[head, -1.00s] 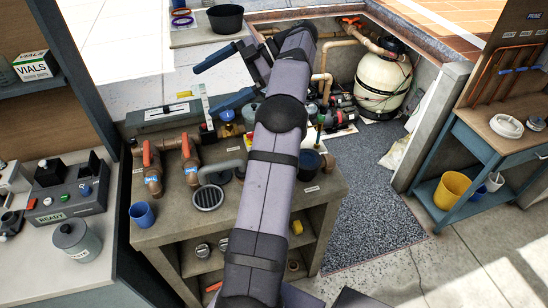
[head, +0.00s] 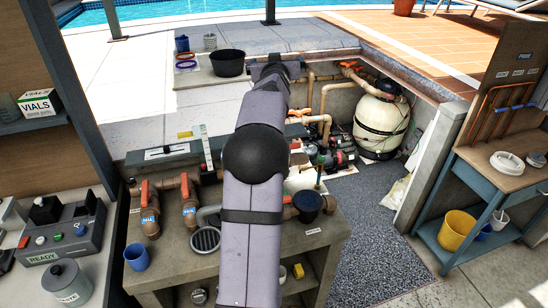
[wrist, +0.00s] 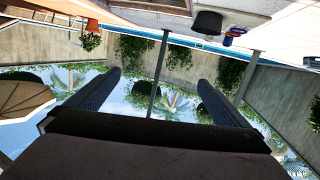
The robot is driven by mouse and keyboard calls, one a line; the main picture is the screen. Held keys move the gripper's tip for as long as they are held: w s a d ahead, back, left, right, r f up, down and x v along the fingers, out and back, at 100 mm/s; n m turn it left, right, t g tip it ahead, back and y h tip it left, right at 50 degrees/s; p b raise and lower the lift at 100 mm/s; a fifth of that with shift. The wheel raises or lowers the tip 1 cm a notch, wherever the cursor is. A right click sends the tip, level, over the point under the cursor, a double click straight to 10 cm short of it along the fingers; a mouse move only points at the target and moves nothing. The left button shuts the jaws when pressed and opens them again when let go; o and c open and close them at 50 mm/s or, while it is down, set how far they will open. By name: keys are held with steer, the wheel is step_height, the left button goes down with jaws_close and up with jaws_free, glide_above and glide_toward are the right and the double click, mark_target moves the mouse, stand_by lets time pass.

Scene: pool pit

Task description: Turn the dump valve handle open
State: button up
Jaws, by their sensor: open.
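Two valves with upright red-orange handles stand on the left of the workbench in the head view: the left handle (head: 145,192) and the right handle (head: 185,186). Each valve has a small blue tag that I cannot read clearly. Another orange handle (head: 350,65) sits on the pipe by the filter tank. I cannot tell which is the dump valve. My gripper (wrist: 165,82) is open and empty in the wrist view, with no handle between its fingers. In the head view my arm reaches up and away past the bench, and its fingers are not clearly visible.
The workbench (head: 185,258) carries a blue cup (head: 137,257) and a round drain grate (head: 205,240). A cream filter tank (head: 380,125) stands in the pit. A black tub (head: 228,63) sits on the deck. The grey mat (head: 370,235) is clear.

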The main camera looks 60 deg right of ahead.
steer(key=s+a+f+m+g+y, duration=0.1)
steer(key=s+a+f+g+y, duration=0.25)
steer(key=f, duration=0.55)
steer(key=s+a+f+m+g+y, duration=0.15)
steer(key=s+a+f+y, duration=0.25)
steer(key=f, duration=0.6)
steer(key=s+a+f+n+y, duration=0.1)
steer(key=a+y, duration=0.1)
steer(key=a, duration=0.3)
steer(key=s+a+f+n+g+y, duration=0.1)
steer(key=a+f+y, duration=0.1)
steer(key=a, duration=0.3)
steer(key=s+a+f+n+g+y, duration=0.1)
steer(key=a+f+y, duration=0.1)
steer(key=a, duration=0.3)
steer(key=shift+s+a+n+y, duration=0.2)
steer(key=shift+s+n+y, duration=0.15)
steer(key=shift+y, duration=0.3)
steer(key=shift+d+f+n, duration=0.1)
steer(key=shift+n, duration=0.2)
steer(key=shift+f+p, duration=1.3)
steer(key=shift+f, duration=2.35)
steer(key=shift+c, duration=0.6)
